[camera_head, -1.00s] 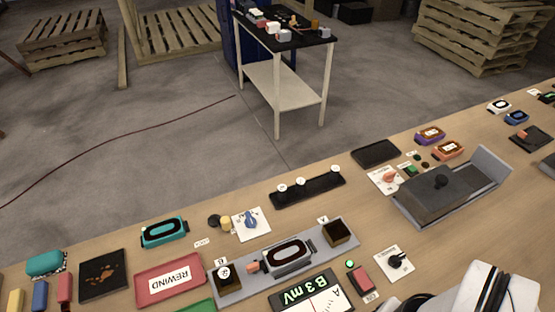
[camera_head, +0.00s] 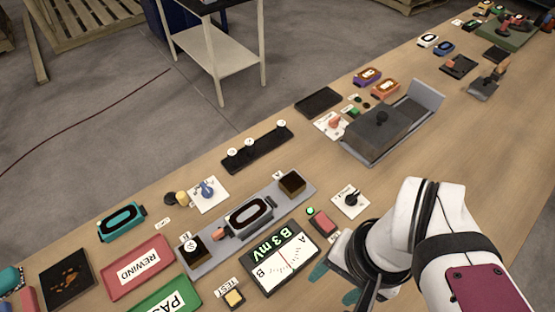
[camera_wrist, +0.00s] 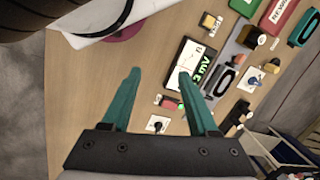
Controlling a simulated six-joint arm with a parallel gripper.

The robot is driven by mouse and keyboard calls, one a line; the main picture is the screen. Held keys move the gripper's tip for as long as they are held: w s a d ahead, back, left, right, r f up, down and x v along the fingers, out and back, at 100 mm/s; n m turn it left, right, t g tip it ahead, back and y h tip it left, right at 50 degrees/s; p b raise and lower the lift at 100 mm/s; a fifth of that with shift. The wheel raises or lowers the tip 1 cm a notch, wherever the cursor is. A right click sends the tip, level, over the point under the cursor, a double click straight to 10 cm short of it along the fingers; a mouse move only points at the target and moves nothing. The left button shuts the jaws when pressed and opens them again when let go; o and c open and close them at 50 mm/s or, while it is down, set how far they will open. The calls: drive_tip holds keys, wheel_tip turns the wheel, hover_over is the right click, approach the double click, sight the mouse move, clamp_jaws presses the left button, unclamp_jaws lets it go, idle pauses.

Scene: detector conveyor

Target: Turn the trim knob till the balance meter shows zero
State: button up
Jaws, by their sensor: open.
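The balance meter (camera_head: 282,257) lies on the bench in the head view, with a green "B 3 mV" readout above a white A/B scale with a thin needle. It also shows in the wrist view (camera_wrist: 188,58). A black knob on a white plate (camera_head: 351,201) is right of the meter, also in the wrist view (camera_wrist: 157,125). A blue knob on a white plate (camera_head: 207,189) stands behind the grey rail. The labels are too small to read, so I cannot tell which is the trim knob. My gripper (camera_wrist: 159,75) has its teal fingers apart and empty, above the bench near the meter.
A red button (camera_head: 322,222) with a green light and a yellow TEST button (camera_head: 234,298) flank the meter. The grey rail (camera_head: 205,257) carries a black-windowed device. Red REWIND (camera_head: 138,267) and green trays lie left. A dark block sits on a grey tray (camera_head: 432,99) behind.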

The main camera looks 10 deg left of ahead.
drive_tip(key=shift+w+r, duration=0.15)
drive_tip(key=shift+w, duration=0.1)
drive_tip(key=shift+c, duration=0.9)
drive_tip(key=w+a+r+n, duration=0.3)
drive_tip(key=w+a+n, duration=0.1)
drive_tip(key=w, duration=0.6)
drive_tip(key=n+h, duration=0.2)
drive_tip(key=n, duration=0.9)
hover_over(208, 191)
wheel_tip(208, 191, down, 8)
wheel_tip(208, 191, down, 15)
clamp_jaws()
